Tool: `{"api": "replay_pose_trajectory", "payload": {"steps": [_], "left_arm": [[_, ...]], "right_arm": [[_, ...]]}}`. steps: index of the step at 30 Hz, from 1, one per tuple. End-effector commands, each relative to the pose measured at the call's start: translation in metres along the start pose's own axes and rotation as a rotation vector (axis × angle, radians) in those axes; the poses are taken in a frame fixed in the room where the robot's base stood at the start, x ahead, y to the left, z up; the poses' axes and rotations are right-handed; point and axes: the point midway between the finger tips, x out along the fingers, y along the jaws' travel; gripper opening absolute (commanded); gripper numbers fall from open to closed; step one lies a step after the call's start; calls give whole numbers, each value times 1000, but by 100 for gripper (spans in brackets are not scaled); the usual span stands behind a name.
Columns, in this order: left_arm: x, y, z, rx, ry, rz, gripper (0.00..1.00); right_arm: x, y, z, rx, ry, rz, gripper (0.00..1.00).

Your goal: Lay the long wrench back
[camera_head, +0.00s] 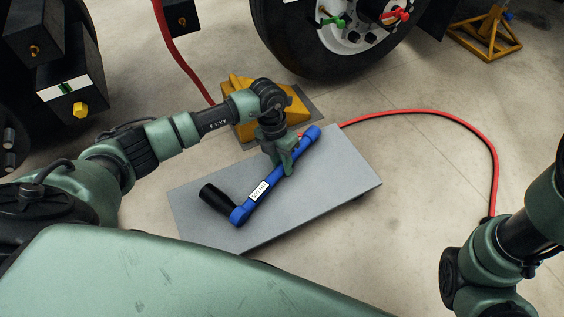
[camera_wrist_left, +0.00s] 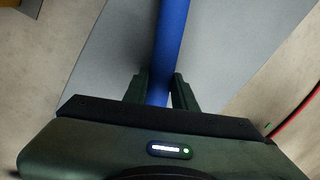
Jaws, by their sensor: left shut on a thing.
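A long blue wrench (camera_head: 271,187) with a white label and a black cylinder at its near end lies diagonally over a grey board (camera_head: 340,180). My left gripper (camera_head: 284,165) is shut on the wrench's blue handle, toward its far end. In the left wrist view the two fingers (camera_wrist_left: 160,90) sit on either side of the blue bar (camera_wrist_left: 170,35), with the grey board (camera_wrist_left: 115,50) beneath. I cannot tell whether the wrench touches the board. My right arm shows at the right edge of the head view, but its gripper is out of frame.
A yellow wheel chock (camera_head: 245,95) stands just behind the board, close to my left arm. A large tyre (camera_head: 290,45) is at the back. A red hose (camera_head: 450,119) curves over the floor to the right. A yellow stand (camera_head: 485,38) is at the far right.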

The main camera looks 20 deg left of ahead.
Motion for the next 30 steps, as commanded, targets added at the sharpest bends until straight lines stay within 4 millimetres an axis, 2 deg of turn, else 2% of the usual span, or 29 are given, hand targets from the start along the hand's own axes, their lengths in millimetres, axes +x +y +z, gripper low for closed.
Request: {"api": "replay_pose_trajectory", "payload": {"steps": [24, 25, 27, 28, 30], "left_arm": [[8, 1, 1, 1, -1, -1, 0], [8, 1, 1, 1, -1, -1, 30], [7, 1, 1, 1, -1, -1, 49], [7, 1, 1, 1, -1, -1, 52], [8, 1, 1, 1, -1, -1, 52]], "right_arm": [[-5, -1, -1, 0, -1, 0, 47], [-5, -1, -1, 0, -1, 0, 47], [-4, -1, -1, 0, -1, 0, 47], [-4, -1, -1, 0, -1, 0, 47], [-4, -1, -1, 0, -1, 0, 47]]}}
